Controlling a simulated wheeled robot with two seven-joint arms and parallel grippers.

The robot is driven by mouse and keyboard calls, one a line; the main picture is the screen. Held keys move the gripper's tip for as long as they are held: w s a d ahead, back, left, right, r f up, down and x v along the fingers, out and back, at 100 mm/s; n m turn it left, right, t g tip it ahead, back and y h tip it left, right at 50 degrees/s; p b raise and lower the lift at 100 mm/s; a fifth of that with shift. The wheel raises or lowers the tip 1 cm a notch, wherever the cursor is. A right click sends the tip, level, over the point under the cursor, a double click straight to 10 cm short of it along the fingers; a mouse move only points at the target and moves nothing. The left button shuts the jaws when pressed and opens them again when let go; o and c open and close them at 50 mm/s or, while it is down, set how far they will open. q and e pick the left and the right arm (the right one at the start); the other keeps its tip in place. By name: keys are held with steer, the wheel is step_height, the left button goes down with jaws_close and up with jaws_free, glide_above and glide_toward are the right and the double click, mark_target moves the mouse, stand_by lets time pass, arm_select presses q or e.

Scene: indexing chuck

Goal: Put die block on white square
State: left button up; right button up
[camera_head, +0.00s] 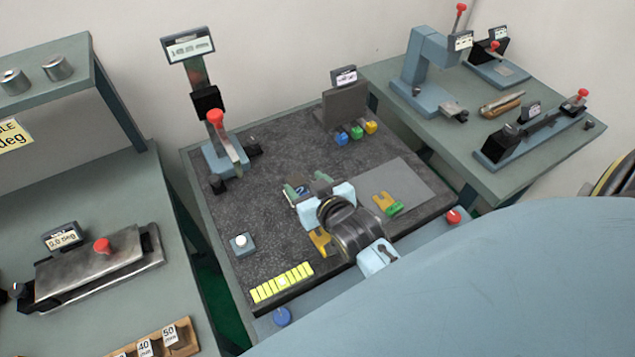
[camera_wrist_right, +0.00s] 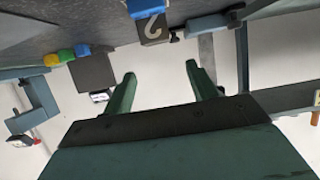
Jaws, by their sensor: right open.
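A small dark block with a white "2" on its face (camera_wrist_right: 148,26) shows in the right wrist view; it may be the die block. In the head view, part of a grey-blue block with a pale mark (camera_head: 301,191) shows by my right fingertips. My right gripper (camera_head: 306,186) reaches over the middle of the dark granite plate. In the wrist view its green fingers (camera_wrist_right: 160,74) are apart with nothing between them. I cannot tell a flat white square; a small grey block with a round white top (camera_head: 241,241) stands at left on the plate. My left gripper is not in view.
A height stand with a red knob (camera_head: 215,118) stands at the back left. Blue, green and yellow pieces (camera_head: 356,133) sit before a grey block at the back. A yellow strip (camera_head: 281,283) lies at the front. A grey mat (camera_head: 412,177) holds yellow and green pieces at right.

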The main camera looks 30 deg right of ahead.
steer(key=v, duration=0.5)
steer(key=shift+s, duration=0.15)
stand_by(0.3)
